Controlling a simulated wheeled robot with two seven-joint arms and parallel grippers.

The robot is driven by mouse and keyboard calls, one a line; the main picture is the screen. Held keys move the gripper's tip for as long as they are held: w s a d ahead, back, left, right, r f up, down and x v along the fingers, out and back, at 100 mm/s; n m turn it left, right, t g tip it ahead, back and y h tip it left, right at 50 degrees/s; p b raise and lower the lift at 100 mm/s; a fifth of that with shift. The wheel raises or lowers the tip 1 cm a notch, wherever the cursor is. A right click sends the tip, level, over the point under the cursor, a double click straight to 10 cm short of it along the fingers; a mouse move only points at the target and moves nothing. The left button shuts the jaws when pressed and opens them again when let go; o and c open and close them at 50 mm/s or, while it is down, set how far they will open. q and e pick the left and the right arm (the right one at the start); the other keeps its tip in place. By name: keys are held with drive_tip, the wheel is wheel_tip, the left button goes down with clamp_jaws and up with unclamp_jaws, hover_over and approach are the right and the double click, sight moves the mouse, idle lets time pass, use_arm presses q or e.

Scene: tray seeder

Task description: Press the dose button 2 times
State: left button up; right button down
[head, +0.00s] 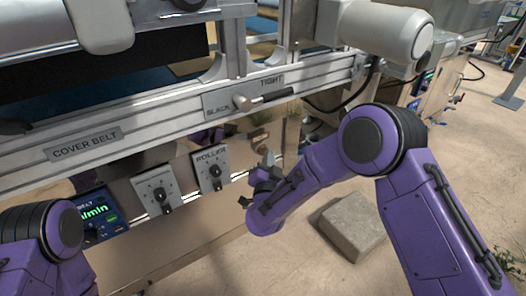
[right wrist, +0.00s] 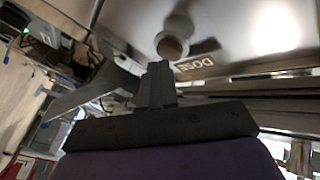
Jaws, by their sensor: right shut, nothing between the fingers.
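The dose button (right wrist: 172,46) shows in the right wrist view as a round brownish knob on a shiny metal panel. The DOSE label (right wrist: 195,64) is beside it, upside down in that view. My right gripper (right wrist: 158,70) is shut and empty, its fingertips pointing toward the button. A gap seems to show between tips and button, but I cannot tell its depth. In the head view my right gripper (head: 266,170) is low in front of the machine, right of the ROLLER panel. My left gripper is out of view.
A lit BELT display (head: 97,214) is farther left. The SLACK/TIGHT lever (head: 262,98) sticks out above. A grey block (head: 350,228) lies on the floor.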

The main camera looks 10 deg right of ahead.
drive_tip(key=shift+w+a, duration=0.15)
drive_tip(key=shift+w, duration=0.2)
idle(0.3)
drive_tip(key=shift+s, duration=0.1)
drive_tip(key=shift+s+d+p, duration=0.25)
drive_tip(key=shift+s+p, duration=0.15)
drive_tip(key=shift+s, duration=0.3)
drive_tip(key=s, duration=0.1)
drive_tip(key=s+d+p, duration=0.1)
drive_tip(key=s, duration=0.2)
drive_tip(key=shift+s+d+p, duration=0.35)
drive_tip(key=shift+d+p, duration=0.05)
idle(0.7)
